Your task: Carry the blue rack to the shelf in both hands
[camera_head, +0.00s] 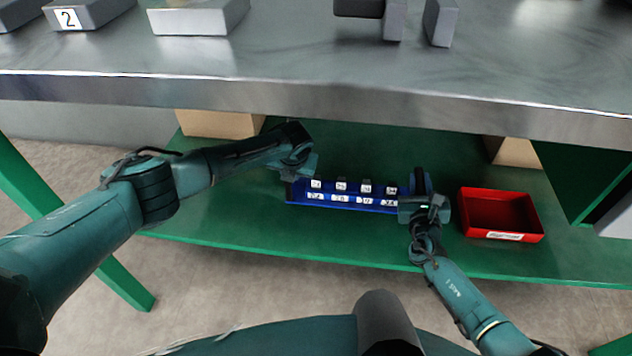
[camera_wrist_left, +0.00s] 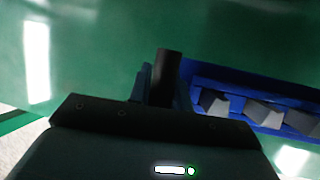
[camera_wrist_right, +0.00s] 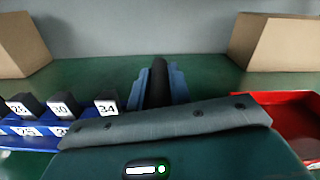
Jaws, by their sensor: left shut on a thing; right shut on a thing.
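The blue rack (camera_head: 345,207) is on or just above the green lower shelf (camera_head: 240,225), under the metal bench; I cannot tell whether it touches. It holds several dark blocks with white number labels. My left gripper (camera_head: 293,185) is shut on its left end. My right gripper (camera_head: 415,195) is shut on its right end. In the left wrist view the rack (camera_wrist_left: 205,82) runs off to the right with grey blocks in it. In the right wrist view the rack (camera_wrist_right: 12,142) lies to the left, with labels such as 30 and 34. The gripped ends are partly hidden by the grippers.
A red tray (camera_head: 541,232) stands on the green shelf just right of my right gripper. Cardboard boxes (camera_head: 220,124) (camera_head: 515,152) stand at the back of the shelf. The metal bench top (camera_head: 300,60) overhangs above, with grey blocks on it. The shelf is clear left of the rack.

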